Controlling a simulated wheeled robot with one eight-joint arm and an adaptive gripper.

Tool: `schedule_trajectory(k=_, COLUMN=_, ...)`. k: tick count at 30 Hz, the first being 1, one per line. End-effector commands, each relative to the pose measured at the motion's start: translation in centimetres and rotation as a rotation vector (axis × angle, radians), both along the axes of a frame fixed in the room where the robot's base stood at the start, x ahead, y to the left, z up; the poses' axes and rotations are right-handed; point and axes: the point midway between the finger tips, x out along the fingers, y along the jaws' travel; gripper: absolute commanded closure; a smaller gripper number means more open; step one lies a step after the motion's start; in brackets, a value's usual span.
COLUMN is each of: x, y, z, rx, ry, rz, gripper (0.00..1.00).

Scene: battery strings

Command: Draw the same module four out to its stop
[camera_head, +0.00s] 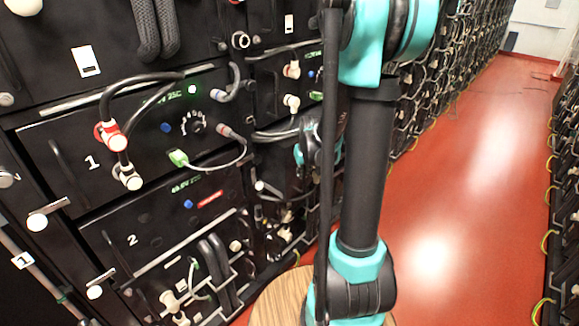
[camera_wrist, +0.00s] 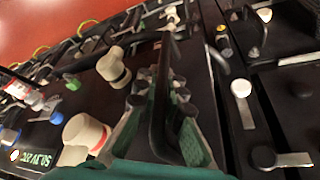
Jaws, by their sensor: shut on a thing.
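My gripper (camera_wrist: 165,115) is shut on a black bar handle (camera_wrist: 161,75) at the edge of a dark module face (camera_wrist: 137,62) in the wrist view. I cannot read a number on this module. Its face carries two cream connectors, one of them (camera_wrist: 112,66) farther along and one with a red ring (camera_wrist: 84,135) close to the fingers, plus a green plug (camera_wrist: 71,81). In the head view my gripper (camera_head: 304,153) is small, at the second column of modules, and largely hidden by my arm. The handle it holds cannot be made out there.
Module 1 (camera_head: 70,138) and module 2 (camera_head: 110,215) stand in the nearer column, cables plugged into module 1. White-ended latches (camera_wrist: 241,90) line the frame beside the held handle.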

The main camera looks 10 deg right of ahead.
Motion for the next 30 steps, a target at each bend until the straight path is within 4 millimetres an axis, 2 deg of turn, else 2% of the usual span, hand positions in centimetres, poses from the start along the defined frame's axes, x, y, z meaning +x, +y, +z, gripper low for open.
schedule_trajectory(k=9, x=-2.8, y=-2.2, z=0.1, rx=0.005, ry=-0.010, rz=0.002, gripper=1.00)
schedule_trajectory(k=24, x=-3.5, y=-2.8, z=0.1, rx=0.000, ry=-0.006, rz=0.001, gripper=1.00)
schedule_trajectory(k=25, x=-3.5, y=-2.8, z=0.1, rx=0.001, ry=-0.006, rz=0.001, gripper=0.89)
schedule_trajectory(k=30, x=-3.5, y=-2.7, z=0.1, rx=0.003, ry=-0.006, rz=0.002, gripper=0.70)
